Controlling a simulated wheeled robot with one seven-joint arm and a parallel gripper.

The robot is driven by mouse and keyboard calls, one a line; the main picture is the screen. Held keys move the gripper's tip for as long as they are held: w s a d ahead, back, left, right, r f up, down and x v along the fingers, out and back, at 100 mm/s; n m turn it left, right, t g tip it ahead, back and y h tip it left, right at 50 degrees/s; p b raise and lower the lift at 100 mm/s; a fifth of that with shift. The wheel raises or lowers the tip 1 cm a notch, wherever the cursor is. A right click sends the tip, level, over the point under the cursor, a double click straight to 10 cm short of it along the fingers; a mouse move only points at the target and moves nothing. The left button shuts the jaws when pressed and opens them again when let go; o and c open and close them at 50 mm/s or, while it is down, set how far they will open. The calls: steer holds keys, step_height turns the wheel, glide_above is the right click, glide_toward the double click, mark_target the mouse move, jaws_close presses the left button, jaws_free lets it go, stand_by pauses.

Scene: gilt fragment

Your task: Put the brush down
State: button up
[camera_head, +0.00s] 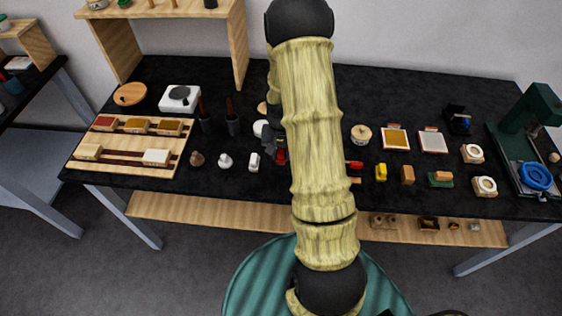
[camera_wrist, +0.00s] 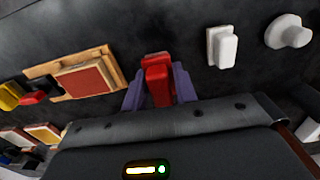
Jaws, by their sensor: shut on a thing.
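My gripper (camera_wrist: 158,88) is shut on a red piece (camera_wrist: 157,72) with a squared end. This may be the brush, but no bristles show and its lower part is hidden between the purple fingers. In the head view the red piece (camera_head: 281,156) shows just left of my arm, over the front part of the black table (camera_head: 240,187). I cannot tell whether it touches the table. My arm hides much of the gripper in the head view.
A white block (camera_wrist: 224,47) and a white knob (camera_wrist: 288,32) stand to one side in the wrist view. A wooden frame with a red panel (camera_wrist: 86,79) lies on the other side. A wooden tray (camera_head: 70,165) is at the left, a green press (camera_head: 530,108) at the right.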

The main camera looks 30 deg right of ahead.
mark_target(281, 169)
steer(key=shift+f, duration=0.5)
steer(key=shift+f+p, duration=0.45)
steer(key=shift+f, duration=1.6)
steer(key=shift+f, duration=0.15)
steer(key=o, duration=0.9)
steer(key=shift+o, duration=0.2)
step_height(281, 169, up, 12)
steer(key=shift+r+b, duration=0.15)
steer(key=shift+b, duration=1.05)
